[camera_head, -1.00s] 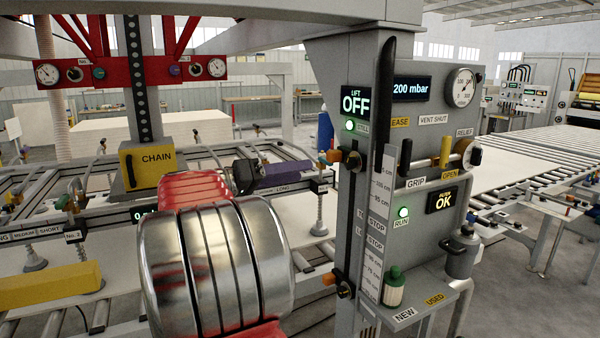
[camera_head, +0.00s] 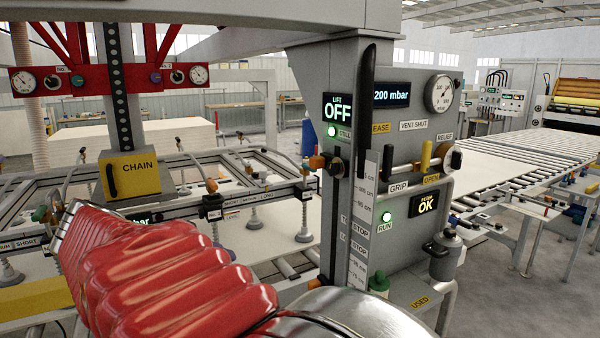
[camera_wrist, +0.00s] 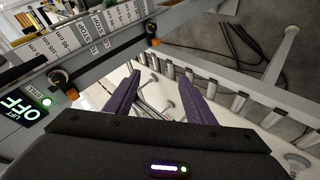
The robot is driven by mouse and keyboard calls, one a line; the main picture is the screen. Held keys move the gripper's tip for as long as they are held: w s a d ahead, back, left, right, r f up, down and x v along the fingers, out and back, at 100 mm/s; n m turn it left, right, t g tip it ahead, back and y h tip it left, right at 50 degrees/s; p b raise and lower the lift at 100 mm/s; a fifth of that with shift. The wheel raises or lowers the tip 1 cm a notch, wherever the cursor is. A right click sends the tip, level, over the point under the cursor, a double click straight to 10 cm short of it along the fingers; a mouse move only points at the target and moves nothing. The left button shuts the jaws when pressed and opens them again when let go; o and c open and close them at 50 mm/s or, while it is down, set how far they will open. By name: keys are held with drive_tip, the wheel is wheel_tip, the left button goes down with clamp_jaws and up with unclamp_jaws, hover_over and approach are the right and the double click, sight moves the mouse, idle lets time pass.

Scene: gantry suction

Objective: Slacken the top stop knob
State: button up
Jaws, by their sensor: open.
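The top stop knob (camera_head: 338,167) is dark and round, with orange parts beside it, on the grey column below the lift OFF display. It also shows in the wrist view (camera_wrist: 57,78), at the left beside the display. A lower stop knob (camera_wrist: 152,29) of the same kind is further along the rail, by the STOP labels. My gripper (camera_wrist: 158,78) has two purple fingers, apart, with nothing held between them. They point past the column towards the rollers, right of the top knob and not touching it. In the head view my gripper is hidden behind my red arm.
A scale strip (camera_head: 362,215) runs down the column. The control panel (camera_head: 410,160) with levers and a gauge stands to its right. A suction frame (camera_head: 262,197) hangs over white boards at the left. A roller conveyor (camera_head: 480,170) extends to the right.

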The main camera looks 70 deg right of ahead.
drive_tip(key=a+f+n+t+y, duration=0.2)
drive_tip(key=a+f+n+y, duration=0.1)
drive_tip(key=a, duration=0.8)
drive_tip(key=a+f+n+t+y, duration=0.3)
drive_tip(key=a+f, duration=0.1)
drive_tip(key=a, duration=0.7)
drive_tip(key=a+f+n+t+y, duration=0.3)
drive_tip(key=a+f, duration=0.1)
drive_tip(key=a, duration=0.7)
drive_tip(key=shift+s+a+f+n+y, duration=0.2)
drive_tip(key=shift+a+n+y, duration=0.1)
drive_tip(key=shift+a+n, duration=0.1)
drive_tip(key=shift+d, duration=0.1)
drive_tip(key=shift+c, duration=0.7)
drive_tip(key=shift+d, duration=0.1)
drive_tip(key=c, duration=0.3)
